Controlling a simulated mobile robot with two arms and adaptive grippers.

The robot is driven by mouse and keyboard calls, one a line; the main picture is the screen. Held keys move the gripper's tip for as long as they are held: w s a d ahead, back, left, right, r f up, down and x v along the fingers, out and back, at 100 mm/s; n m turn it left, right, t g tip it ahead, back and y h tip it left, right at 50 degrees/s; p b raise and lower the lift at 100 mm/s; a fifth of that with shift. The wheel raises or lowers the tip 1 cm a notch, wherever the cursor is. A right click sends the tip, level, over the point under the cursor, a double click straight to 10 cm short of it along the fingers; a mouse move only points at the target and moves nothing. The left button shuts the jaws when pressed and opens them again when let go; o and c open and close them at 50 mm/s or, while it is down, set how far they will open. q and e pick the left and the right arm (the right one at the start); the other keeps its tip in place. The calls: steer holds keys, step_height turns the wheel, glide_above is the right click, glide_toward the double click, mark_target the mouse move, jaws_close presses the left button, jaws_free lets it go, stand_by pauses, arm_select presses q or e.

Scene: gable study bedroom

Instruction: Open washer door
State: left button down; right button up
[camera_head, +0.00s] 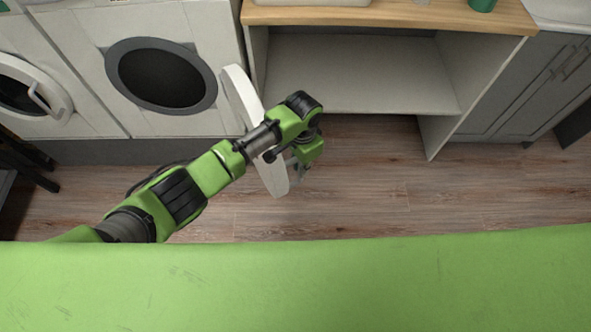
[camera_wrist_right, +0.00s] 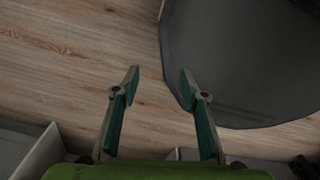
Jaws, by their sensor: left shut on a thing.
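The washer (camera_head: 226,50) is white, with a dark round opening (camera_head: 160,77) inside a grey ring. Its white round door (camera_head: 240,92) stands swung wide open to the right of the opening, seen nearly edge-on. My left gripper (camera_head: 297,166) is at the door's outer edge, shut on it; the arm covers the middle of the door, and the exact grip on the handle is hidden. My right gripper (camera_wrist_right: 158,76) shows in the right wrist view, its two fingers apart with nothing between them, above the wood floor.
A second white machine (camera_head: 50,75) with a shut round door is at the left. An open shelf unit (camera_head: 365,75) with a wooden top stands right of the open door. Wood floor (camera_head: 400,195) in front is clear. A dark rounded surface (camera_wrist_right: 240,60) lies beside the right gripper.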

arm_select(q)
steer(key=shift+d, duration=0.2)
arm_select(e)
steer(key=shift+s+a, duration=0.15)
steer(key=shift+a, duration=0.5)
arm_select(q)
steer(key=c, duration=2)
jaws_free()
steer(key=shift+c, duration=0.2)
arm_select(e)
steer(key=shift+d, duration=0.4)
steer(key=shift+d, duration=0.1)
arm_select(q)
steer(key=shift+w, duration=0.1)
step_height(320, 180, up, 12)
steer(key=shift+r, duration=0.1)
